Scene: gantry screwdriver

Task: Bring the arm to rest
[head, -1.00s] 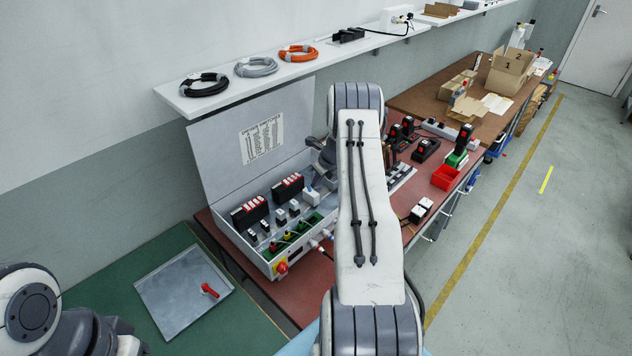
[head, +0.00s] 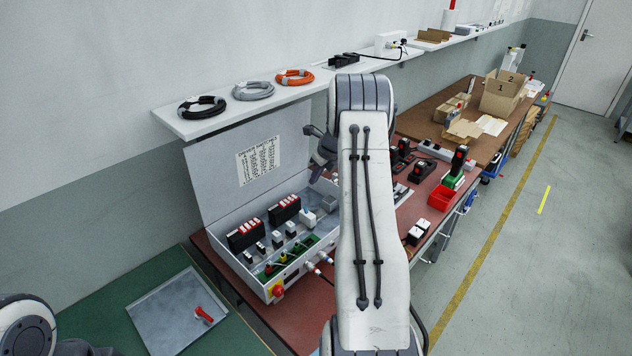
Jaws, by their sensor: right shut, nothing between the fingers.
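My right arm (head: 372,230) reaches up the middle of the head view. My right gripper (head: 319,166) shows as a small dark shape left of the arm's upper end, partly hidden by it. It is shut with nothing in it and is in front of the open lid of the grey control box (head: 217,165). My left arm (head: 27,325) shows only as a rounded joint at the lower left corner. Its gripper is out of view.
A red bench (head: 300,325) carries the box, with black tools (head: 425,165) and a red bin (head: 442,198) to the right. Coiled cables (head: 253,91) lie on the wall shelf above. A metal plate with a red handle (head: 204,315) lies at lower left. The floor at right is clear.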

